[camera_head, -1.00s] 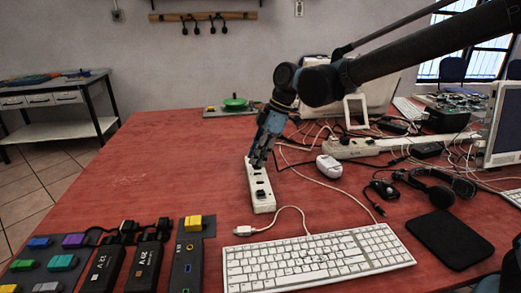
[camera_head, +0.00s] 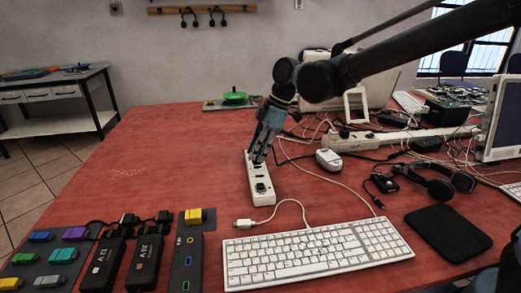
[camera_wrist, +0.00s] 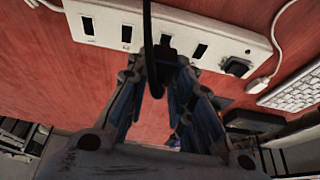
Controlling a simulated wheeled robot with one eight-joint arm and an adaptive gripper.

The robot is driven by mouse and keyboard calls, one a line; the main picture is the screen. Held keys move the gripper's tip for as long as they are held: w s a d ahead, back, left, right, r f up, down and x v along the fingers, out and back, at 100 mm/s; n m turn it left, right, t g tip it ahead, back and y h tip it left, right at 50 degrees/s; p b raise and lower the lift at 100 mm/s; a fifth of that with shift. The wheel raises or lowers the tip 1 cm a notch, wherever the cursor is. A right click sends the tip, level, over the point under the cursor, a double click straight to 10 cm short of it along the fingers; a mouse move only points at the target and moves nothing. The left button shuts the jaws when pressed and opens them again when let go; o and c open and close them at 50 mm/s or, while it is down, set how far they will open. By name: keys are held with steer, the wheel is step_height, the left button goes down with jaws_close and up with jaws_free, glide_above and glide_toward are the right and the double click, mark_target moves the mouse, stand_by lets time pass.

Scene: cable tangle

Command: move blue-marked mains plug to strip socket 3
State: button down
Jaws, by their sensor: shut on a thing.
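The white power strip (camera_head: 263,195) lies lengthwise on the red table. In the wrist view the strip (camera_wrist: 105,12) crosses the top, with a row of dark slots. My gripper (camera_head: 257,161) points down at the strip's far part. In the wrist view my gripper (camera_wrist: 163,68) is shut on a black plug (camera_wrist: 165,50) with a black cord, at a middle socket between open slots. I cannot tell whether the plug is seated; no blue mark shows on it. Another black plug (camera_wrist: 237,67) sits at the strip's near end and also shows in the head view (camera_head: 261,188).
A white keyboard (camera_head: 315,257) and a white cable end (camera_head: 243,223) lie near the strip. A white mouse (camera_head: 329,159) and tangled cords lie to the right. Another strip (camera_head: 400,138) lies behind. The table's left middle is clear.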

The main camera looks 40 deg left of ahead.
steer(key=shift+f, duration=1.15)
stand_by(0.4)
steer(key=c, duration=1.3)
jaws_free()
steer(key=shift+c, duration=0.2)
steer(key=v, duration=1.2)
